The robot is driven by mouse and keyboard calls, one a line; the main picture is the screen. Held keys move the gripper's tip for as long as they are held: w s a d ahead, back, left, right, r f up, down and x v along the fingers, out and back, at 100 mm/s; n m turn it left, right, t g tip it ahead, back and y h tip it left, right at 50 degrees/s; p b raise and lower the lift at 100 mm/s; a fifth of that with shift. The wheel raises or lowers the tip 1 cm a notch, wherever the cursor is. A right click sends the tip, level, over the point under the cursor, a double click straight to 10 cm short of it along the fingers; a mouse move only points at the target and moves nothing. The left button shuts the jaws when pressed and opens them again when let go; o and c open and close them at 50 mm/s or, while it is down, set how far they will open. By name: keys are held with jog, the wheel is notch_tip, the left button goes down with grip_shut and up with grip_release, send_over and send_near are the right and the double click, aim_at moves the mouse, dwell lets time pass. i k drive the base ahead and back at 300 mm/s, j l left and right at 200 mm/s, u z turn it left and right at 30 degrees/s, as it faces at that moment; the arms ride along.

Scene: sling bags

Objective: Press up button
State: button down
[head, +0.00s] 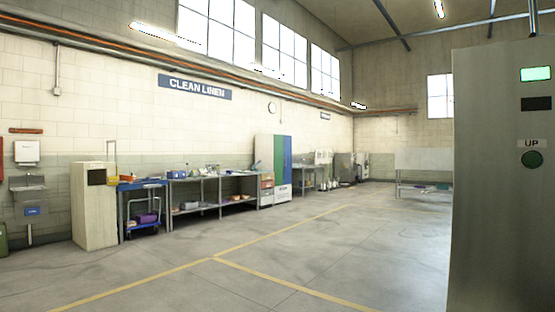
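The up button (532,159) is a round, dark green button on a tall grey metal panel (490,200) at the right edge of the head view. A small label reading "UP" (531,143) sits just above it. Higher on the panel are a lit green indicator (535,74) and a dark rectangle (536,104). My gripper is not in view, so its place relative to the button cannot be told.
Open concrete floor (330,240) with yellow lines lies left of the panel. Along the left wall stand a pale cabinet (93,205), a metal workbench (212,180) with items on it, and a coloured locker (272,160). A table (422,160) stands farther back.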

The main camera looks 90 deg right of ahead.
aim_at(532, 160)
jog(key=z, duration=3.95)
